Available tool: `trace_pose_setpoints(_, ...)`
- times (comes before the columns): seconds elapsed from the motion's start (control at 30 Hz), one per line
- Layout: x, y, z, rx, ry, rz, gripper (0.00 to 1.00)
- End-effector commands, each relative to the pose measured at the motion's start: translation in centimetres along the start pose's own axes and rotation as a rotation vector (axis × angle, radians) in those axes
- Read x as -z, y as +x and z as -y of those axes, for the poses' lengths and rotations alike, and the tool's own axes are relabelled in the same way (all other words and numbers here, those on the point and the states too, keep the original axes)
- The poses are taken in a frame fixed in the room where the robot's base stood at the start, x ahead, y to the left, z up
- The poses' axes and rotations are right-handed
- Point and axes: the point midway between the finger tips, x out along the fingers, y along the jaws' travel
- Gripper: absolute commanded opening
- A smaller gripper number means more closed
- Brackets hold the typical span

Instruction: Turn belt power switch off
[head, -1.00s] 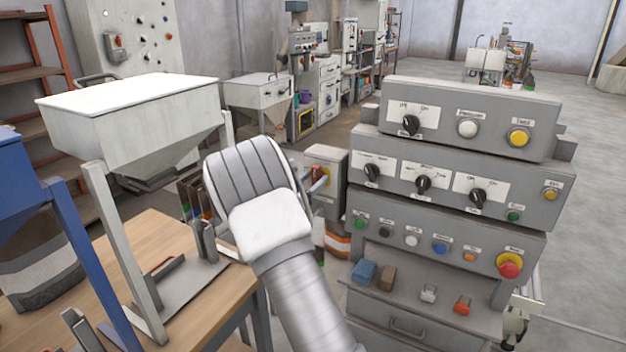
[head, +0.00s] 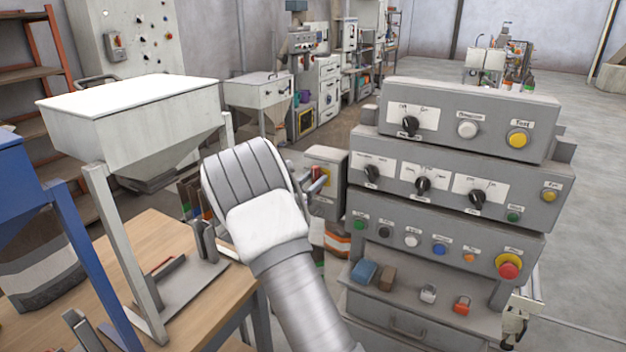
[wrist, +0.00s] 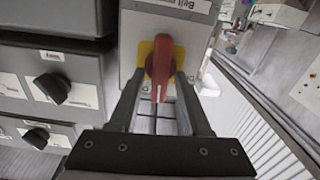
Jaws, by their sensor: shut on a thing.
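The belt power switch is a red rotary handle (wrist: 162,68) on a yellow plate (wrist: 144,50), mounted on a grey box. In the wrist view the handle lies along the picture's vertical, between the fingers of my gripper (wrist: 159,84), which is shut on it. A label (wrist: 188,5) starting "Bel" is partly cut off above it. In the head view the grey switch box (head: 326,205) stands just left of the stacked control panels. My gripper (head: 317,180) is at its front, small and partly hidden by my arm.
Grey control panels (head: 455,185) with knobs and buttons stand close on the right, including a red emergency button (head: 509,270). A white hopper (head: 135,118) and a wooden table (head: 150,235) are on the left. Open floor lies behind the panels.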

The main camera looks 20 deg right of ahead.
Motion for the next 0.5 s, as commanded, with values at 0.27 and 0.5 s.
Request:
trace_pose_setpoints(0.27, 0.20, -0.06, 0.19, 0.001, -0.210, 0.001, 0.00)
trace_pose_setpoints(0.5, 0.11, -0.08, 0.38, 0.002, -0.438, 0.002, 0.00)
